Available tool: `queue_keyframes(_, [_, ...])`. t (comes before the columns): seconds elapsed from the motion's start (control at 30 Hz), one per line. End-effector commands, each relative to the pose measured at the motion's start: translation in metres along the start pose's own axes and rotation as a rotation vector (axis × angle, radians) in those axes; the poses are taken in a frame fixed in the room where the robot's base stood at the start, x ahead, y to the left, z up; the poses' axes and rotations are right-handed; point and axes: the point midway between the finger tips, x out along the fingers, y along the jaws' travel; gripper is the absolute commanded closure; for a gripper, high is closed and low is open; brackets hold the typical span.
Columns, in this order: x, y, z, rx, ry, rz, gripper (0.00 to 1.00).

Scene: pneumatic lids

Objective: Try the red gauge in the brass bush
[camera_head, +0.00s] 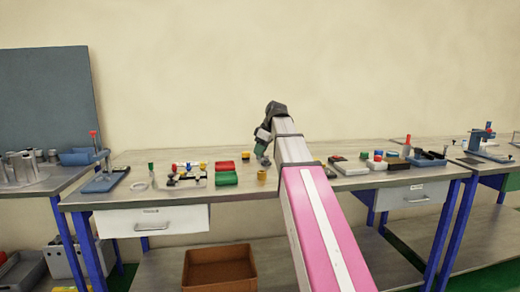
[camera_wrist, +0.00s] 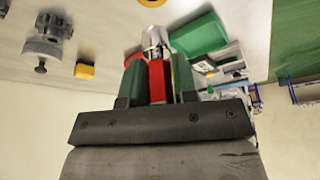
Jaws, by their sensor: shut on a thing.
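My gripper (camera_wrist: 158,80) is shut on the red gauge (camera_wrist: 157,82). Its green fingers stand on both sides of the red handle, and a shiny metal end (camera_wrist: 152,38) sticks out past them. In the head view my gripper (camera_head: 262,150) is above the middle of the bench, and the gauge cannot be made out there. The brass bush (camera_head: 262,175) stands on the bench just below and in front of my gripper. In the wrist view a brass-coloured edge, seemingly the bush (camera_wrist: 152,3), is cut by the top border beyond the gauge's tip. They look apart.
Red and green bins (camera_head: 226,178) sit left of the bush. A rack of coloured-handled pieces (camera_head: 187,175) and a white ring (camera_head: 139,186) lie farther left. A yellow and black piece (camera_head: 245,156) stands behind. Blocks and trays (camera_head: 385,162) crowd the right side.

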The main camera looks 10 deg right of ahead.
Motion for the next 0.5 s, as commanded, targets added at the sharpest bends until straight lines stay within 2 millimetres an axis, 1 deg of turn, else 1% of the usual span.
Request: queue_keyframes(0.5, [0.031,-0.001,0.013,0.0,0.0,0.0,0.99])
